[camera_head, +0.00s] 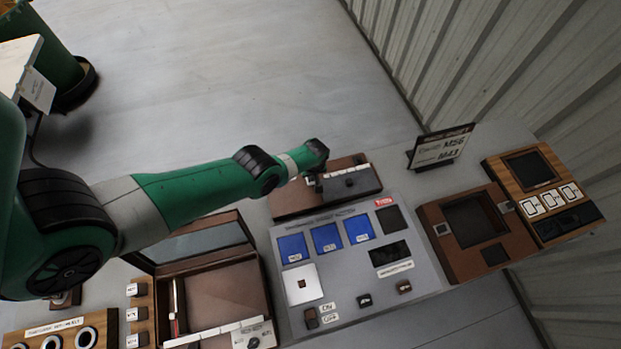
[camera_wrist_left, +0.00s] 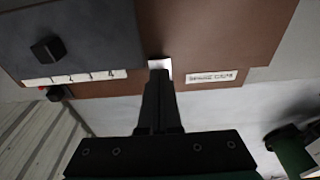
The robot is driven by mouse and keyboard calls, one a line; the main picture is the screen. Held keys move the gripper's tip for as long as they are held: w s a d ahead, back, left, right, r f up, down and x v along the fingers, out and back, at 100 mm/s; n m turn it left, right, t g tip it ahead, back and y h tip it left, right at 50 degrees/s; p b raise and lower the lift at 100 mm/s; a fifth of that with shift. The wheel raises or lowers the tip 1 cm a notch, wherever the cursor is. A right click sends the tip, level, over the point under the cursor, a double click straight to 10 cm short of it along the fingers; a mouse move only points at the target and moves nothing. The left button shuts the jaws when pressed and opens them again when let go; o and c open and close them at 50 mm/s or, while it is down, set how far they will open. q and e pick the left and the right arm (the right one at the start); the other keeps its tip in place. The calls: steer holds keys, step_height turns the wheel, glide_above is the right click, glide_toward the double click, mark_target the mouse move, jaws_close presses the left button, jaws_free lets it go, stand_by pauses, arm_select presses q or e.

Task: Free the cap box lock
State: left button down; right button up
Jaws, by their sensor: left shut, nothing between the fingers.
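A brown box (camera_head: 293,199) with a grey block (camera_head: 352,183) on its right part lies at the back of the bench; I take it for the cap box. In the left wrist view the brown surface (camera_wrist_left: 215,35) fills the top, with the grey block (camera_wrist_left: 95,35), its black knob (camera_wrist_left: 48,48) and a numbered white strip (camera_wrist_left: 75,78). My left gripper (camera_head: 317,184) is over this box. In the wrist view its shut, empty fingers (camera_wrist_left: 158,75) end at a small bright piece (camera_wrist_left: 160,64) at the brown edge. I cannot tell whether they touch it. My right gripper is not in view.
A grey panel (camera_head: 345,284) with blue tiles stands in front of the box. An open brown case (camera_head: 225,285) is to its left. A sign (camera_head: 440,147) and brown framed units (camera_head: 432,222) are to the right. A printed label (camera_wrist_left: 211,77) sits beside the fingers.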

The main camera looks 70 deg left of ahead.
arm_select(q)
steer(key=shift+f+b, duration=0.9)
steer(key=shift+f, duration=0.1)
steer(key=shift+r, duration=0.2)
steer(key=shift+r+p, duration=0.25)
steer(key=shift+p, duration=0.2)
